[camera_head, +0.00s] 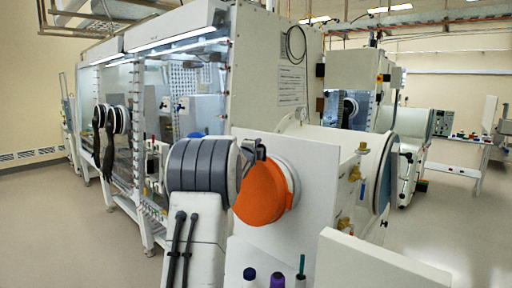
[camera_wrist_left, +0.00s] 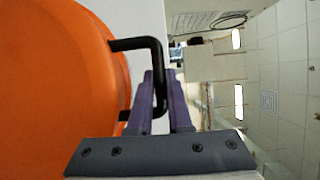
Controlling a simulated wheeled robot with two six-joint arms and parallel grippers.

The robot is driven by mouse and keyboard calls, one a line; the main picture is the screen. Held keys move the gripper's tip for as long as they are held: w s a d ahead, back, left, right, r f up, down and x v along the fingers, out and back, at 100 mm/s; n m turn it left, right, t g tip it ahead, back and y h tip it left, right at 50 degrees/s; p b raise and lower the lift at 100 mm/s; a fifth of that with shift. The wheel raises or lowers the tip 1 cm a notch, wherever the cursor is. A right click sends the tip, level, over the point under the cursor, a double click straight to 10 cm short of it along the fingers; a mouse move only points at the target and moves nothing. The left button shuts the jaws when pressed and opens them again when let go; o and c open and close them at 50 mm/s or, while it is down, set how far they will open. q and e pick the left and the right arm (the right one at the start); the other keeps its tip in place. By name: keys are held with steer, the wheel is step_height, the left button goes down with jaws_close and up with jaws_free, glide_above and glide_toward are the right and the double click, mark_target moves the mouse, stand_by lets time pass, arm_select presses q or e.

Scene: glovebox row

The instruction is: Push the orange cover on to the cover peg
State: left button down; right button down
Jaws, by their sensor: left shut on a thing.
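My right gripper is not in view.
Small bottles with dark and purple caps (camera_head: 277,280) stand at the bottom edge. A white board (camera_head: 375,265) is at the lower right. Brass valves (camera_head: 354,173) are right of the panel. Gloveboxes (camera_head: 150,110) line the left; open floor (camera_head: 450,225) lies at right.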

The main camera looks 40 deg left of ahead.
arm_select(q)
steer(key=shift+w+d+f+b, duration=0.15)
steer(key=shift+w+b, duration=0.3)
steer(key=shift+w, duration=1.45)
stand_by(0.5)
steer(key=shift+w+d, duration=0.15)
steer(key=shift+w, duration=1.2)
stand_by(0.6)
steer(key=shift+w+d+f, duration=0.1)
steer(key=shift+w+f, duration=0.05)
steer(key=shift+w, duration=0.25)
stand_by(0.5)
